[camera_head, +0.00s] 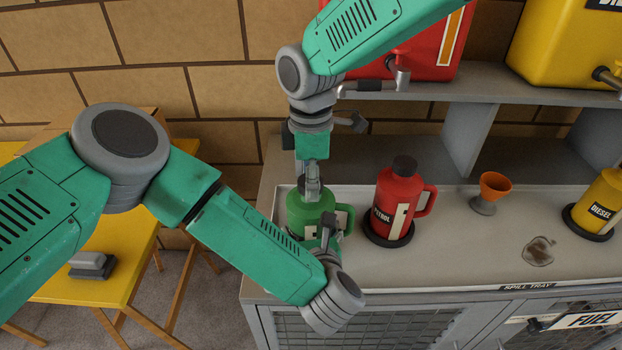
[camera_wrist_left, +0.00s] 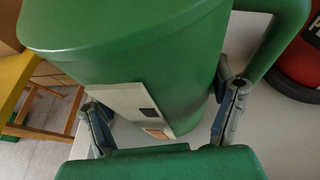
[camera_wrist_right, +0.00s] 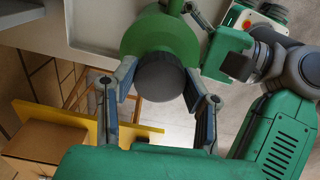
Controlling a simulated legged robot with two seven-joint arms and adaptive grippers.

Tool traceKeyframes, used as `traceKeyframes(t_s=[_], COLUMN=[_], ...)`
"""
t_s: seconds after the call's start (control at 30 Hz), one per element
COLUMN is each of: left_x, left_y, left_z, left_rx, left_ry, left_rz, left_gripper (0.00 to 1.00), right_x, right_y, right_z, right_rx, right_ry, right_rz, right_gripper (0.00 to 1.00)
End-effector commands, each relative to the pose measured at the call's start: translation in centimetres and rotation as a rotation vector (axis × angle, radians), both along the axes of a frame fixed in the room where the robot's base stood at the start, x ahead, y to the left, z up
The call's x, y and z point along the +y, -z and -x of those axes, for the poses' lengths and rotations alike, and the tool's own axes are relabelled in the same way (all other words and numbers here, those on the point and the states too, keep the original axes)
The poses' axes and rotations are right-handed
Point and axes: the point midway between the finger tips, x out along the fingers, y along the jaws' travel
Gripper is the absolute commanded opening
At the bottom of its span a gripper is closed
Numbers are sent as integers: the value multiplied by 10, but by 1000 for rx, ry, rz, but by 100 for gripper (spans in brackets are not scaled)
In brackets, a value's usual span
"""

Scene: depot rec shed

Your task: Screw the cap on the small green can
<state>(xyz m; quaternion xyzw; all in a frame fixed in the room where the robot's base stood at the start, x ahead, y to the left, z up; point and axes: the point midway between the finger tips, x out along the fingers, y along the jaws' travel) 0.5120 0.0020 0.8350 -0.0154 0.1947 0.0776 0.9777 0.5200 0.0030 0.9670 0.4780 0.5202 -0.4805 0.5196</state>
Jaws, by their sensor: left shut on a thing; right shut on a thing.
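The small green can (camera_head: 300,213) stands upright at the left end of the spill tray, its handle to the right. My left gripper (camera_head: 328,240) is shut around its body; in the left wrist view the fingers (camera_wrist_left: 165,105) lie on either side of the can (camera_wrist_left: 140,60). My right gripper (camera_head: 312,188) points down over the can's top. In the right wrist view its fingers (camera_wrist_right: 160,85) are shut on a dark round cap (camera_wrist_right: 160,77), above the green can (camera_wrist_right: 150,35). The fingers mostly hide the cap in the head view. I cannot tell whether its thread is engaged.
A red petrol can (camera_head: 391,205) stands close to the right on the spill tray (camera_head: 465,262). A shelf (camera_head: 480,91) with large containers overhangs the back. A yellow table (camera_head: 135,262) is left.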

Motion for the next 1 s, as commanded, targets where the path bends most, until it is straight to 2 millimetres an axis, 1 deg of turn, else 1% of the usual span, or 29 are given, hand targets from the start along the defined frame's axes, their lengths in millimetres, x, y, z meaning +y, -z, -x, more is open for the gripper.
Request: traceKeyframes(t_s=[0.03,0.1,0.2,0.3,0.53,0.57,0.6,0.87,1.0], left_x=[-1,-1,-1,-1,-1,-1,-1,-1,-1], left_y=[0,0,0,0,0,0,0,0,0], left_z=[0,0,0,1,1,1,1,1,1], left_rx=[0,0,0,0,0,0,0,1,1], left_ry=[3,3,3,4,4,5,4,2,2], left_rz=[-1,-1,-1,-1,-2,-1,0,0,0], left_gripper=[0,0,0,0,0,0,0,0,0], right_x=[1,1,1,2,2,2,2,1,1], right_y=[0,-1,-1,-1,-1,-1,-1,0,-6], right_z=[-1,-1,-1,-1,-1,-1,-1,-1,-1], right_rx=[-4,-4,-4,-4,-4,-4,-4,-2,-3], right_ry=[89,199,288,315,312,312,312,310,311], right_rz=[0,-2,-2,-4,-5,-5,-4,-2,-3], right_gripper=[4,4,4,4,4,50,60,60,60])
